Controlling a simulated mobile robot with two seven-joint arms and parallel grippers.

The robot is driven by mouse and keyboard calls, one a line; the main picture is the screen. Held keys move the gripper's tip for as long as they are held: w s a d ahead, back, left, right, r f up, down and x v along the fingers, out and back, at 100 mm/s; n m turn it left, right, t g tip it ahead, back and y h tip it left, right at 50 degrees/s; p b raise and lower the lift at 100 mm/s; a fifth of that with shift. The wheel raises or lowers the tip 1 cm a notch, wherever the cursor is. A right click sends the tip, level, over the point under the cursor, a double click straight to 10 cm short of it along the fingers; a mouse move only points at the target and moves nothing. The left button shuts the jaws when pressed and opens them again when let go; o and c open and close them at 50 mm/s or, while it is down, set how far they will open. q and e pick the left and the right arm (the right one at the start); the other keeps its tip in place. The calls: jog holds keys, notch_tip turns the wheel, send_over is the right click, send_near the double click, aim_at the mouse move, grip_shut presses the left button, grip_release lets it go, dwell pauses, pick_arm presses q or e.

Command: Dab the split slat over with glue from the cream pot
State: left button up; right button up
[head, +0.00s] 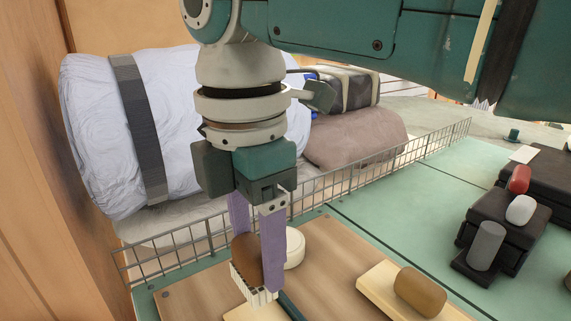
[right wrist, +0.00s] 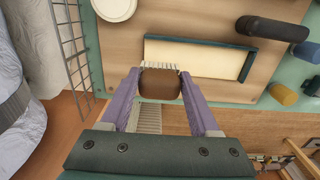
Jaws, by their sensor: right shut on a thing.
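My right gripper (head: 257,262) is shut on a brown-handled brush (head: 245,258) with pale bristles pointing down. The brush also shows between the purple fingers in the right wrist view (right wrist: 160,85). A round cream pot (head: 294,248) stands on the wooden board just behind the brush; its rim shows at the top of the right wrist view (right wrist: 115,8). A pale panel with a dark green edge (right wrist: 200,60) lies close to the bristles; I cannot tell whether they touch it. I cannot make out which piece is the split slat. My left gripper is not in view.
A wire rail (head: 345,185) runs behind the board. Beyond it lie a white roll (head: 90,130) with a grey strap and a brownish bundle (head: 355,140). A tan block (head: 420,291) sits on a pale strip at right. Black holders (head: 505,222) carry small cylinders farther right.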

jog(key=shift+f, duration=0.15)
notch_tip(320, 180, down, 5)
jog(key=b, duration=0.5)
jog(key=shift+r, duration=0.3)
jog(key=shift+f, duration=0.2)
jog(key=shift+f, duration=0.5)
jog(key=shift+r, duration=0.1)
